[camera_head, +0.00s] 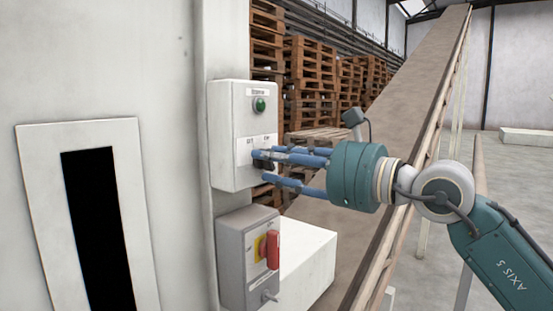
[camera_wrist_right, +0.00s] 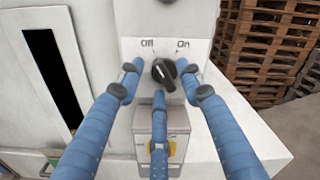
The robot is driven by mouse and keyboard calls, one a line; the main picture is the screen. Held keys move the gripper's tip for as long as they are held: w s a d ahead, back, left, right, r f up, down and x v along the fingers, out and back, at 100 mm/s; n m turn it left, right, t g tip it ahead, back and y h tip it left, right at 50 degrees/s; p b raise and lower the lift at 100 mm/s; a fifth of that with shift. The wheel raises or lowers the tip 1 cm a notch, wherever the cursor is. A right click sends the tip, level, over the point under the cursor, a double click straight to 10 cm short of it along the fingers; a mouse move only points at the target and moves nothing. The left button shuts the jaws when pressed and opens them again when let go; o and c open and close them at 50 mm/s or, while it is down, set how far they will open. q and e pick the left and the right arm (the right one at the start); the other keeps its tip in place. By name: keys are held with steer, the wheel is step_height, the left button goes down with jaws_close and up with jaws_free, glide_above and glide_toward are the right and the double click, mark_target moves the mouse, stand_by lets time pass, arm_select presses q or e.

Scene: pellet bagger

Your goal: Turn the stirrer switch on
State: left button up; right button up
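The stirrer switch is a black rotary knob (camera_wrist_right: 164,73) on a pale grey box (camera_head: 228,130). In the right wrist view, "Off" is printed above left of it and "On" above right. The knob's ridge leans with its upper end to the left, toward "Off". My right gripper (camera_wrist_right: 161,76) has three blue fingers spread around the knob, left, right and below, with gaps at the sides. It is open. In the head view, my right gripper (camera_head: 268,164) reaches the box from the right, and its fingers partly hide the knob (camera_head: 263,165). My left gripper is not in view.
A green round lamp or button (camera_head: 259,104) sits above the knob. A grey box with a red handle (camera_head: 273,250) is just below. A white panel with a black slot (camera_head: 98,220) is left. A sloping conveyor (camera_head: 400,125) and stacked pallets (camera_head: 310,65) stand behind.

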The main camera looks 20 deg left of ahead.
jaws_close()
steer(key=shift+f+m+b, duration=0.1)
steer(key=shift+m+b, duration=0.9)
steer(key=shift+b, duration=0.05)
steer(key=shift+w+d+r+m+b, duration=0.1)
steer(key=shift+r+m+b, duration=0.1)
steer(key=shift+m+b, duration=1.8)
steer(key=shift+w+r+m+b, duration=0.15)
steer(key=shift+m+b, duration=0.9)
steer(key=shift+m, duration=1.85)
